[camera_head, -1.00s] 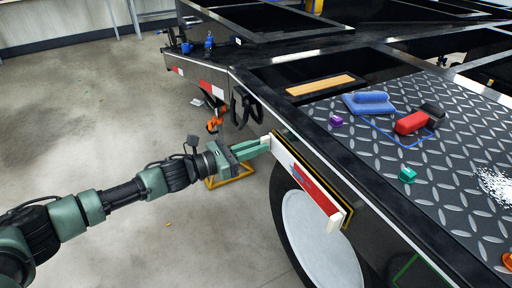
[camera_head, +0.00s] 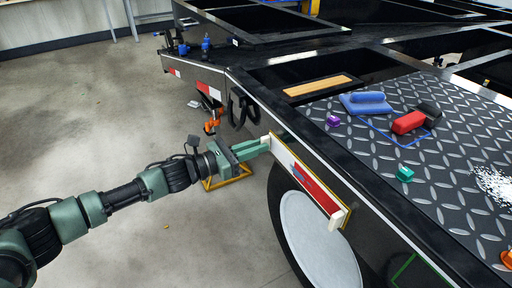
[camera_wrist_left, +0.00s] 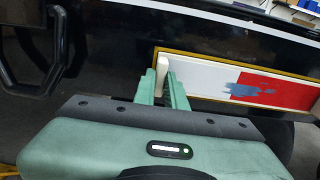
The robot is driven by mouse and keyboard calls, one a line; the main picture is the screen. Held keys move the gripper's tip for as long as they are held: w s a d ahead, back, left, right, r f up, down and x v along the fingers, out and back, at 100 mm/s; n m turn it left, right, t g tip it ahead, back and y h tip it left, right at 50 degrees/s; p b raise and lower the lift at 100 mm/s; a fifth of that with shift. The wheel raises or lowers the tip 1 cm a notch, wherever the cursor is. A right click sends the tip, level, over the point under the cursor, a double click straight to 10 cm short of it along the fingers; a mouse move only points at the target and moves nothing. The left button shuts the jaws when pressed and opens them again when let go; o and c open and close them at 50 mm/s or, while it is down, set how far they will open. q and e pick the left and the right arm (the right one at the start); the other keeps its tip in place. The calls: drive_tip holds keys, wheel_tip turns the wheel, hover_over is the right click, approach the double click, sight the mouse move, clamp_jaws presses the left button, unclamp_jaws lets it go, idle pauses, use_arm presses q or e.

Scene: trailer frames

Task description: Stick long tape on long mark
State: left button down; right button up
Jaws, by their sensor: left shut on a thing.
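The long tape is a strip with a white part and a red part (camera_head: 316,191), with a blue smear, and pale end blocks. It lies along the trailer's side over the long mark, a yellow outline (camera_wrist_left: 240,66). In the left wrist view the tape (camera_wrist_left: 205,77) sits inside the yellow outline; whether it is pressed flat I cannot tell. My left gripper (camera_head: 266,145) is shut on the pale block at the tape's left end, also seen in the left wrist view (camera_wrist_left: 164,82). My right gripper is out of view.
The trailer deck (camera_head: 455,185) carries a blue tool (camera_head: 366,103), a red block (camera_head: 408,123), and small purple (camera_head: 333,120) and teal (camera_head: 404,174) pieces. A wheel (camera_head: 318,245) is below the tape. A green outline (camera_head: 405,268) marks the side nearer me. Floor at left is open.

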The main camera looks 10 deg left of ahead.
use_arm(q)
drive_tip(key=shift+r, duration=0.1)
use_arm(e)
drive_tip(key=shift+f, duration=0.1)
use_arm(q)
drive_tip(key=c, duration=1.4)
unclamp_jaws()
drive_tip(key=shift+d, duration=0.15)
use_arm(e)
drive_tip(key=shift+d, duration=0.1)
use_arm(q)
drive_tip(key=v, duration=0.7)
drive_tip(key=shift+s+a, duration=0.2)
drive_tip(key=shift+a, duration=0.15)
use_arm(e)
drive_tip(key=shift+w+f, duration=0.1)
